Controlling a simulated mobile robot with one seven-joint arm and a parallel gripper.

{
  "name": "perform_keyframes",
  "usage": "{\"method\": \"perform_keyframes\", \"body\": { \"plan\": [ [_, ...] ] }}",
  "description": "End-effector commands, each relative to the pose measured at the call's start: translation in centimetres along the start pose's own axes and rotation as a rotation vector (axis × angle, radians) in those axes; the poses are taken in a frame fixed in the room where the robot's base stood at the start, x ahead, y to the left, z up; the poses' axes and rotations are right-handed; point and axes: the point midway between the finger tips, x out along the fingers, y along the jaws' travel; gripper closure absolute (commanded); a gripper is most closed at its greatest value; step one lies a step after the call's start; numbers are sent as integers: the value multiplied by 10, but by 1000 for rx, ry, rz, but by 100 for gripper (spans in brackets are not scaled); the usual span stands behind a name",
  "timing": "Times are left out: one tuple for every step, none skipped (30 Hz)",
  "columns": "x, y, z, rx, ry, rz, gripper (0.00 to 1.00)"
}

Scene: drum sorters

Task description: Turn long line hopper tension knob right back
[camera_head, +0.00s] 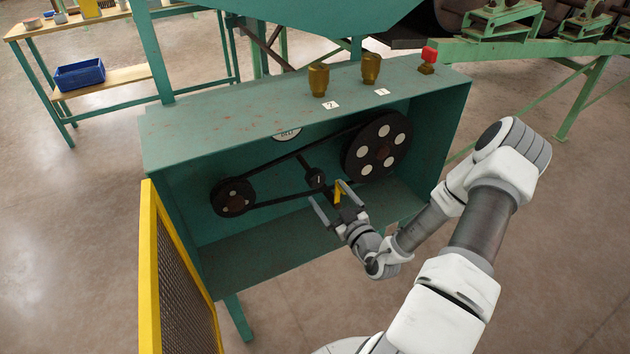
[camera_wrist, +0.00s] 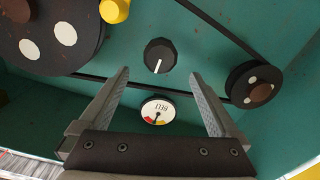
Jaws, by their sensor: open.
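The black round tension knob (camera_wrist: 160,56) has a white pointer line, directed downward and slightly left in the wrist view. It sits on the back wall of the green hopper box; in the head view the knob (camera_head: 316,178) lies between the two pulleys. My gripper (camera_head: 328,190) is open and empty in front of it. In the wrist view the knob shows between and just beyond the fingertips (camera_wrist: 160,73), apparently untouched. A round gauge (camera_wrist: 158,109) with coloured segments shows between the fingers; in the head view the gauge (camera_head: 287,134) is partly hidden by the box top.
A large pulley (camera_head: 377,146) and small pulley (camera_head: 233,197) carry a belt close around the knob. A yellow knob or handle (camera_wrist: 115,10) is nearby. An open yellow mesh guard (camera_head: 180,285) stands at left. Brass cups (camera_head: 318,80) and a red button (camera_head: 429,54) top the box.

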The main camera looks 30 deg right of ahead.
Motion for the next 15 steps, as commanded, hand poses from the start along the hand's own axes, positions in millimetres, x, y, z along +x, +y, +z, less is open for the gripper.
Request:
{"method": "perform_keyframes", "body": {
  "plan": [
    [13,-1,2,-6,4,-4,3],
    [19,-1,2,-5,4,-2,3],
    [28,-2,2,-4,4,-4,3],
    [34,-1,2,-5,3,-3,3],
    [40,-2,2,-5,4,-3,3],
    [47,-1,2,-4,3,-2,3],
    [52,-1,2,-5,3,-2,3],
    [57,-2,1,-4,3,-3,3],
    [63,-1,2,-4,2,-2,3],
    [67,-1,2,-4,2,-1,3],
    [70,-1,2,-3,2,-2,3],
    [74,-1,1,-3,1,-3,3],
    [77,-1,1,-3,1,-2,3],
    [79,0,1,-3,1,-1,3],
    [81,0,0,-3,1,-1,3]
  ]
}}
